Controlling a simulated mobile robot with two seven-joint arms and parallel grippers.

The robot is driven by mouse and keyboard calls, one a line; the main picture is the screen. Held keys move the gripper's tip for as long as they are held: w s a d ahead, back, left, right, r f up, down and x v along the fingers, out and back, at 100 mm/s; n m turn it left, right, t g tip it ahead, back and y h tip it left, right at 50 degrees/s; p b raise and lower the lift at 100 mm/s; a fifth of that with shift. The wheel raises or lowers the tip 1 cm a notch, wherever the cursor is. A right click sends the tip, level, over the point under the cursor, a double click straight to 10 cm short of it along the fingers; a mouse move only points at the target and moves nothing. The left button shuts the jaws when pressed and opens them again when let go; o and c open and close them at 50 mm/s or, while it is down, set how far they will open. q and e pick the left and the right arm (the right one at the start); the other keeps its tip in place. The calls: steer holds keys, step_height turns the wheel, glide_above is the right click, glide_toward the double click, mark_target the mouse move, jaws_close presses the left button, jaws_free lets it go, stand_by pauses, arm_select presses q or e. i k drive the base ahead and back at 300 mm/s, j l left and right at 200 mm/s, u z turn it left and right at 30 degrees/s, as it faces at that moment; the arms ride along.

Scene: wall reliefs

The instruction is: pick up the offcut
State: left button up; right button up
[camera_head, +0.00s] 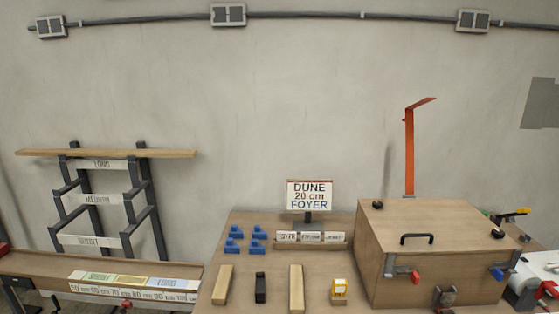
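I cannot tell which, if either, is the offcut. A long board (105,153) lies across the top of the dark rack (152,205) against the wall. The rack carries labels reading LONG and MEDIUM, and a lower label (88,240) that is too small to read surely. Neither of my grippers shows in the head view.
Several blue parts (234,246) and a DUNE 20 cm FOYER sign (309,195) are behind. A large wooden box (435,240) with an upright orange strip (409,150) fills the right.

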mark_target(220, 295)
steer(key=k+j, duration=0.45)
steer(key=k, duration=0.2)
steer(key=i+j, duration=0.1)
steer(key=i, duration=1.15)
steer(key=i+u, duration=0.2)
steer(key=u, duration=0.95)
